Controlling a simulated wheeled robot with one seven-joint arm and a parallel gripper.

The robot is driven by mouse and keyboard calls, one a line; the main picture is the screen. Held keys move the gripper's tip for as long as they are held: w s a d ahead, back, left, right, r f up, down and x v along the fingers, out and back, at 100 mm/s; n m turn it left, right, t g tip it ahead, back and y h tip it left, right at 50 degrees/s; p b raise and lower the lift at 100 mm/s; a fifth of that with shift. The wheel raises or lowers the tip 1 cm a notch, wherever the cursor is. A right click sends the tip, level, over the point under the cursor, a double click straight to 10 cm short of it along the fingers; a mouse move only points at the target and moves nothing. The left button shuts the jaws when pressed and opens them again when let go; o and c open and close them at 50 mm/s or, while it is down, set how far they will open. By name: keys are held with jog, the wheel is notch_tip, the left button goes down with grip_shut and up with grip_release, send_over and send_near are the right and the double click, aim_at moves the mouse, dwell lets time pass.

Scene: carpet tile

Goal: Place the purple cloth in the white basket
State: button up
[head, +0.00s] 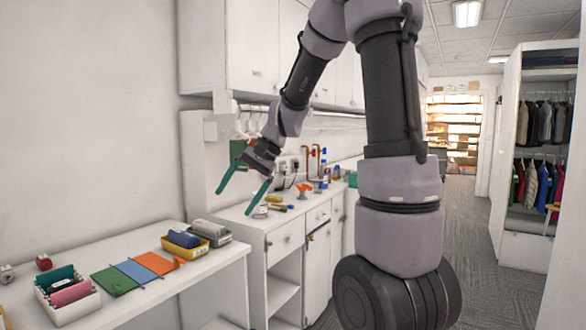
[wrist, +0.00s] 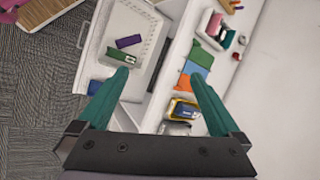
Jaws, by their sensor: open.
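My gripper (head: 233,202) is open and empty, hanging above the white counters with its teal fingers pointing down. In the wrist view its fingers (wrist: 158,74) are spread apart with nothing between them. A small purple folded thing (wrist: 129,41), which looks like the purple cloth, lies in a white open-topped space beyond the left finger. I cannot make it out in the head view. The white basket (head: 70,315) stands on the near counter at the lower left, holding teal and pink cloths. It also shows at the top of the wrist view (wrist: 203,30).
A yellow bin (head: 183,250) with dark blue cloth and a grey item (head: 210,233) stand near the counter's far end. A green, blue and orange strip (head: 136,271) lies between them and the basket. Small items clutter the farther counter (head: 250,222).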

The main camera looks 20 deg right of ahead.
jog(key=s+d+r+n+t+h, duration=0.1)
jog(key=s+d+r, duration=0.3)
jog(key=s, duration=0.4)
jog(key=s+d+r+n+t+h, duration=0.1)
jog(key=s+d+r+t+h, duration=0.2)
jog(key=s, duration=0.6)
jog(key=shift+d+r+n+t, duration=0.35)
jog(key=shift+r+t, duration=0.45)
jog(key=shift+r, duration=0.2)
jog(key=shift+s, duration=0.1)
